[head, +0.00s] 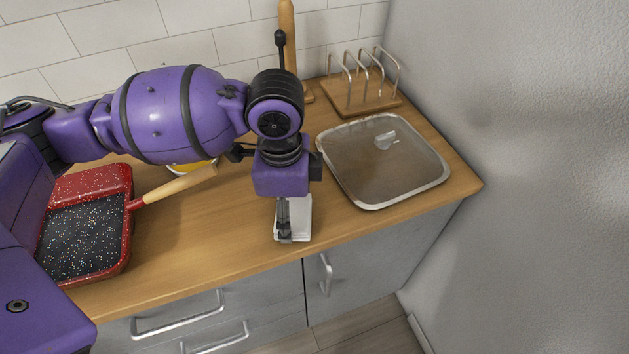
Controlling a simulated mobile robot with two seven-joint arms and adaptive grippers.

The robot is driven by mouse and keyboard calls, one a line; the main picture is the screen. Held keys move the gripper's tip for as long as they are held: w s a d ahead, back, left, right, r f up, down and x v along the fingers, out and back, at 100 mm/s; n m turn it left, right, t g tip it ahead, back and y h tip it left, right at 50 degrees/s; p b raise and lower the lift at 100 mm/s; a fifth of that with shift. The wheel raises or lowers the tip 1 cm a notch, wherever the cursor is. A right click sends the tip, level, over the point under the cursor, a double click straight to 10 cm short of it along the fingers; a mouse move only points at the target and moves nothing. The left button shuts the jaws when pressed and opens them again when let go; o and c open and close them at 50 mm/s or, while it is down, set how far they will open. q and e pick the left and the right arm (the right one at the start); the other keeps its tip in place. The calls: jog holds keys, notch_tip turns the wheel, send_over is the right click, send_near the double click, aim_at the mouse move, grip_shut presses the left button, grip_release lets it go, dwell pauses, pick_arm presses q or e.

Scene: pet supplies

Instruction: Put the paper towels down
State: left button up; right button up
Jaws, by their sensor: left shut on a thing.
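My left gripper (285,237) points down over the front part of the wooden counter (215,240). It is shut on a small white block-like item (302,214), which appears to be the paper towels. The gripper and wrist hide part of this item, mostly its left side and top. It looks upright, close to the counter's front edge. I cannot tell whether its underside touches the counter. My right gripper is not in view.
A clear-lidded rectangular dish or tray (390,170) lies to the right. A wooden rack with metal loops (358,97) stands behind it. A red speckled pan (88,225) with a wooden handle (178,186) is at left. A tall wooden post (288,35) stands by the tiled wall.

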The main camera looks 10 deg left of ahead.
pick_arm(q)
jog(key=shift+f, duration=0.25)
jog(key=o, duration=1)
jog(key=shift+f, duration=0.1)
notch_tip(320, 180, up, 12)
jog(key=shift+r+p, duration=0.2)
jog(key=shift+p, duration=0.7)
